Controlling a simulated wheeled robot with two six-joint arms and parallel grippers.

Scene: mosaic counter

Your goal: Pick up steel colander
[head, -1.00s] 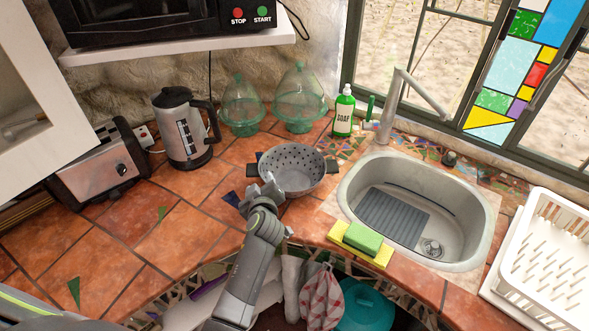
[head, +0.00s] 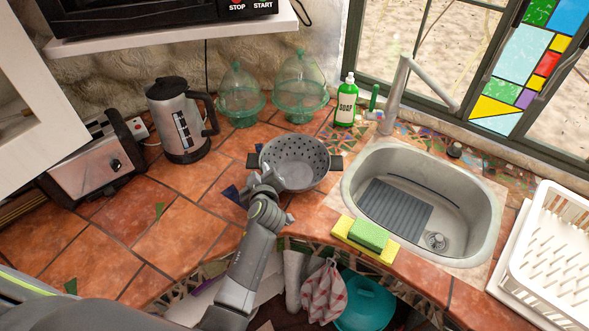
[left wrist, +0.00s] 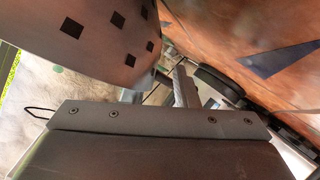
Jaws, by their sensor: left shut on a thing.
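The steel colander (head: 312,178), a grey bowl with dark square holes and two dark side handles, sits upright on the tiled counter, left of the sink. My left gripper (head: 264,182) reaches in from below and is shut on the colander at its near left side, by the left handle. The gripper covers part of the colander's wall. In the left wrist view the perforated wall (left wrist: 100,30) fills the upper left, close to the gripper fingers (left wrist: 175,88). The exact contact is partly hidden. My right gripper is not in view.
A sink (head: 352,185) lies to the right, with a green and yellow sponge (head: 368,236) at its near edge. Behind stand two glass domes (head: 300,88) and a soap bottle (head: 346,105). A kettle (head: 180,122) and toaster (head: 90,168) are left. Tiles between are clear.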

